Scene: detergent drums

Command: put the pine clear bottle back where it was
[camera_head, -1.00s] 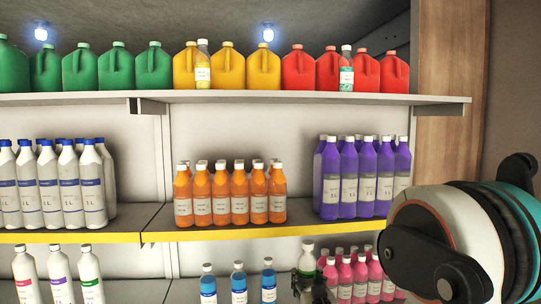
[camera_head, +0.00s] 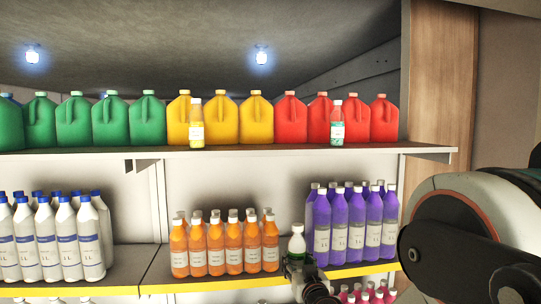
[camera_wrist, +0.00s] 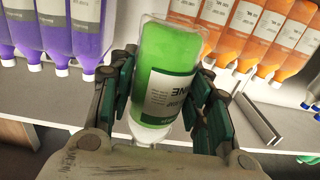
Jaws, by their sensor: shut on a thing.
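The pine clear bottle (camera_head: 297,245) has green liquid, a white label and a white cap. My gripper (camera_head: 298,268) is shut on it, in front of the middle shelf between the orange and purple groups. In the wrist view the bottle (camera_wrist: 168,75) appears upside down between the two green-padded fingers of my gripper (camera_wrist: 163,95). The lower part of the bottle is partly hidden by the gripper in the head view. On the top shelf (camera_head: 250,153), a small clear bottle with yellow liquid (camera_head: 196,124) and one with teal liquid (camera_head: 337,124) stand before the jugs.
Orange bottles (camera_head: 214,236) stand left of a gap on the middle shelf (camera_head: 210,284); purple bottles (camera_head: 340,230) stand right of it. White bottles (camera_head: 50,240) are further left. Green (camera_head: 108,120), yellow (camera_head: 221,120) and red jugs (camera_head: 291,118) line the top shelf.

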